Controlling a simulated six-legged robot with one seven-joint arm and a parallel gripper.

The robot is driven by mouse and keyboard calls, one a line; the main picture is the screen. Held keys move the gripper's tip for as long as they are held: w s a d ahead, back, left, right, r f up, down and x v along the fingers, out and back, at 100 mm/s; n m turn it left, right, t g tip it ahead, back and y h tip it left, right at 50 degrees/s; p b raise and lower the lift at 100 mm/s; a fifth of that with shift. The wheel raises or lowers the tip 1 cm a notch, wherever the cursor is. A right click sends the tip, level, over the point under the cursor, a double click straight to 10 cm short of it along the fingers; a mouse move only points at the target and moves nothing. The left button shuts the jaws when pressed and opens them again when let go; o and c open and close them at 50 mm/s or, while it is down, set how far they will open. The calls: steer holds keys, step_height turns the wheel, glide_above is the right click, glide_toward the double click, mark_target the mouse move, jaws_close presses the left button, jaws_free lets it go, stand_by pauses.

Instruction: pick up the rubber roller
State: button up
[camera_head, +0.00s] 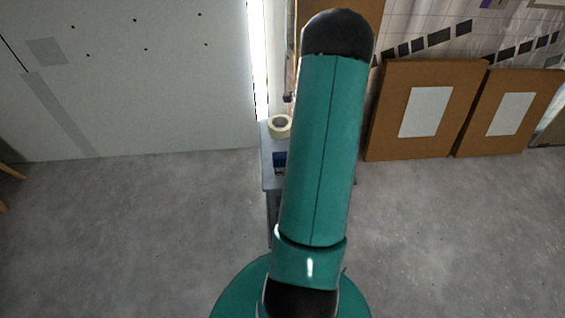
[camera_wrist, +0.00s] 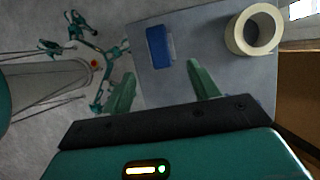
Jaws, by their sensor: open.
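In the wrist view, a small blue block-like object (camera_wrist: 158,47) with a pale strip on its right side lies on a grey tabletop (camera_wrist: 205,35). I cannot tell for sure whether it is the rubber roller; nothing else in view is clearly a roller. My gripper (camera_wrist: 162,84) is open, with nothing between its two green fingers. It is over the tabletop, and the blue object shows just beyond the fingertips, apart from them.
A cream tape roll (camera_wrist: 255,30) lies on the same tabletop, right of the blue object; it also shows in the head view (camera_head: 272,131). Brown boards (camera_head: 386,125) with white sheets lean at the right. A pale panel wall (camera_head: 150,95) stands at the left.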

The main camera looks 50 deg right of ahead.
mark_target(284, 154)
steer(key=x, duration=0.7)
steer(key=shift+a, duration=0.1)
steer(key=x, duration=0.5)
steer(key=shift+s+f, duration=0.15)
steer(key=shift+f, duration=0.3)
steer(key=shift+c, duration=0.4)
steer(key=c, duration=1.2)
steer(key=shift+o, duration=0.2)
steer(key=shift+r, duration=0.2)
